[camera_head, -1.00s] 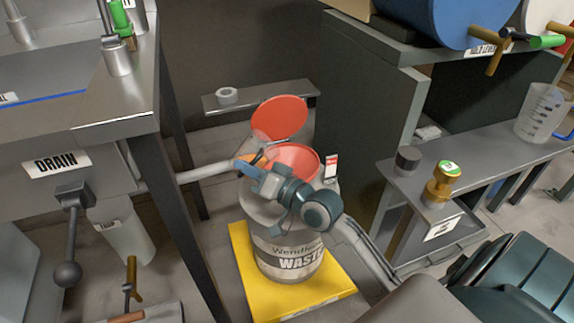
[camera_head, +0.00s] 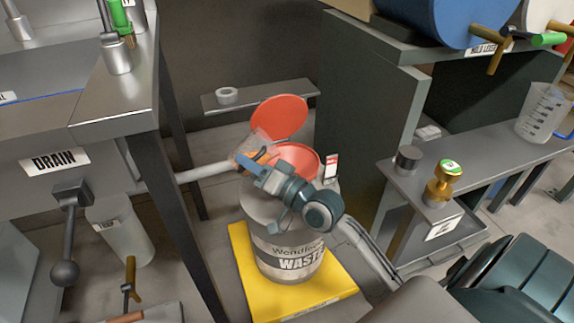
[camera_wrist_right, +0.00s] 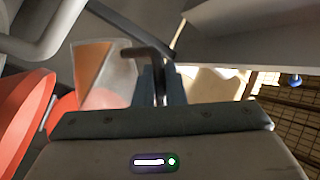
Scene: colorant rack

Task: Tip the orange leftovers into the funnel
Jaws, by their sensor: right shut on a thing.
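My right gripper (camera_head: 258,168) is shut on the handle of a clear beaker, just above and beside the red funnel (camera_head: 300,158) of the waste drum. The beaker (camera_wrist_right: 120,78) is tilted and holds orange liquid (camera_wrist_right: 92,68), which lies along its left side in the right wrist view. In the head view the gripper partly hides the beaker, and its orange contents (camera_head: 266,156) show at the funnel's left. I cannot see liquid falling. The funnel's red lid (camera_head: 280,117) stands open behind. My left gripper is not in view.
The waste drum (camera_head: 262,245) stands on a yellow platform (camera_head: 335,290). A steel drain bench (camera_head: 90,125) stands left, with a pipe (camera_head: 203,172) reaching toward the drum. A dark panel (camera_head: 370,125) and a shelf with a measuring jug (camera_head: 540,112) are at right.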

